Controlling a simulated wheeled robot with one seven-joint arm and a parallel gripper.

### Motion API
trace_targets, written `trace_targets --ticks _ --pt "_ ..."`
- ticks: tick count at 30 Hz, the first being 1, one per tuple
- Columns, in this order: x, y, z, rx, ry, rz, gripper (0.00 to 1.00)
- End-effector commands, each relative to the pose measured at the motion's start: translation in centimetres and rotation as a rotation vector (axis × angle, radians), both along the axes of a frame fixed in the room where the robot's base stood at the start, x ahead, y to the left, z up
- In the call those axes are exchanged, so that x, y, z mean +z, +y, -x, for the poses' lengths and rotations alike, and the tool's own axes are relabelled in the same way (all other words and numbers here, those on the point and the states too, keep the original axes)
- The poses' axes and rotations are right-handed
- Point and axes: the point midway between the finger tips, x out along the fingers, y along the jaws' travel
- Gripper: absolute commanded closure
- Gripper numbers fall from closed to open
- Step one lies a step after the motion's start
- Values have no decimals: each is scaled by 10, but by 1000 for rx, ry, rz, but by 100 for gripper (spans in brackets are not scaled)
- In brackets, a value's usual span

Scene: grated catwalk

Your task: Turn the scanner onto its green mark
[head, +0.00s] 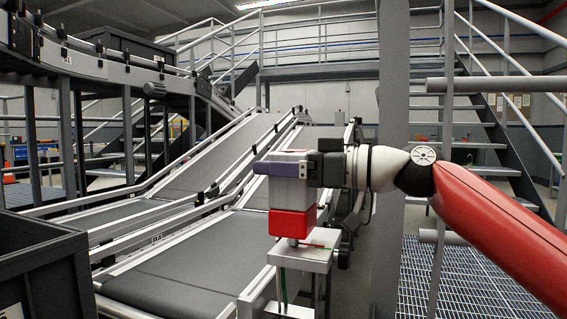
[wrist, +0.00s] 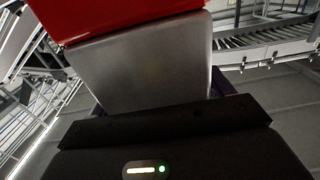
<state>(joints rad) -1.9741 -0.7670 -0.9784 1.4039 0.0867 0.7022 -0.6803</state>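The scanner (head: 293,221) has a red lower block and a pale grey upper block. It stands upright on a short stem over a small grey stand (head: 300,261). My gripper (head: 275,168) reaches in from the right, with a purple finger across the grey block's near side. In the wrist view the grey block (wrist: 145,68) fills the space between the fingers, which appear closed against both sides. The red block (wrist: 120,15) shows beyond it. The far finger is mostly hidden in the head view.
A grey post (head: 393,215) rises close behind my arm, with handrails and stairs to the right. Conveyor belts (head: 185,265) run left of the stand. A dark bin (head: 45,265) is at the lower left. Grated floor (head: 470,285) lies at the lower right.

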Motion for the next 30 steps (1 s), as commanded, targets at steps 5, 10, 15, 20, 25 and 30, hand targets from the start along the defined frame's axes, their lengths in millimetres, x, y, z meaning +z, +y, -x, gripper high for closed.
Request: trace_targets --ticks 5,10,15,20,25,30 --pt "0 0 0 -1 0 0 9" --pt "0 0 0 -1 0 0 9" --pt "0 -15 4 -5 0 -2 9" --pt "-1 -42 14 -4 0 -2 9" --pt "0 -64 22 -3 0 -2 9" --pt "0 -73 26 -1 0 -1 9"
